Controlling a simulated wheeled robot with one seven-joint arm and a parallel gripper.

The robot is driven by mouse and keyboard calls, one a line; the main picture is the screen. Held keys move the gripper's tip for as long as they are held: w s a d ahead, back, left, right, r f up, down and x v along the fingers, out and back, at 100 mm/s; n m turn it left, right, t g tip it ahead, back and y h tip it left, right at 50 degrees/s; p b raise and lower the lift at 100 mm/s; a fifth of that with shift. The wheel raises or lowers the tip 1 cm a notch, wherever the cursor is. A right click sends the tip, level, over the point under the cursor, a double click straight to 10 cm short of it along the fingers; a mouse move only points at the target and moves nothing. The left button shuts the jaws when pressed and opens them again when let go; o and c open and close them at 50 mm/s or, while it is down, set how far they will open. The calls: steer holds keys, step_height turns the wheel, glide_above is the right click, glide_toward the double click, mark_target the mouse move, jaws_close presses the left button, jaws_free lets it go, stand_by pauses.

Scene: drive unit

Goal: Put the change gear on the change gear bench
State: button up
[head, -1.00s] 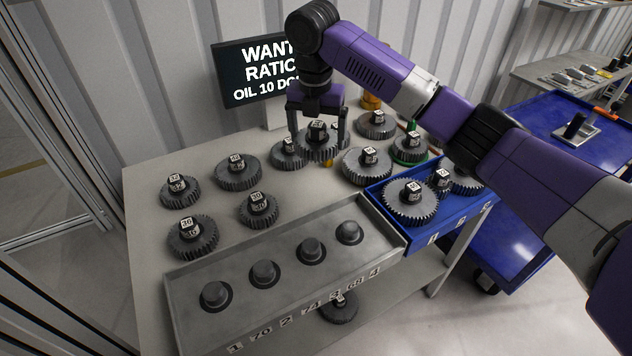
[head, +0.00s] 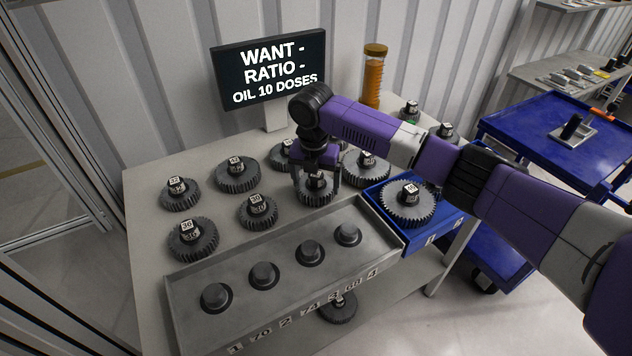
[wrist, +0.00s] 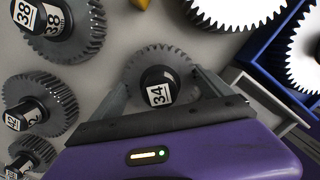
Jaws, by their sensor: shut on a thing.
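The change gear (head: 316,195) is a grey toothed disc with a dark hub; its tag reads 34 in the wrist view (wrist: 160,62). My gripper (head: 316,178) is shut on it from above, with one finger on each side, as the wrist view also shows (wrist: 160,88). The gear is low over the change gear bench (head: 146,262), a light grey table, just behind the pegged tray. I cannot tell whether it touches the top. Its far side is partly hidden by my gripper.
Several gears stand around it, among them one tagged 36 (head: 192,240) and one left of my gripper (head: 258,213). In front is a grey tray with several pegs (head: 185,326). A screen (head: 268,68) and amber bottle (head: 373,78) are behind.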

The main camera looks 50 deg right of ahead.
mark_target(314, 177)
steer(key=shift+f, duration=0.1)
steer(key=shift+f, duration=0.2)
steer(key=o, duration=1.8)
steer(key=shift+r, duration=0.1)
steer(key=r, duration=0.4)
steer(key=a+r+b, duration=0.1)
steer(key=r, duration=0.7)
steer(key=shift+s+a, duration=0.15)
steer(key=shift+s, duration=0.2)
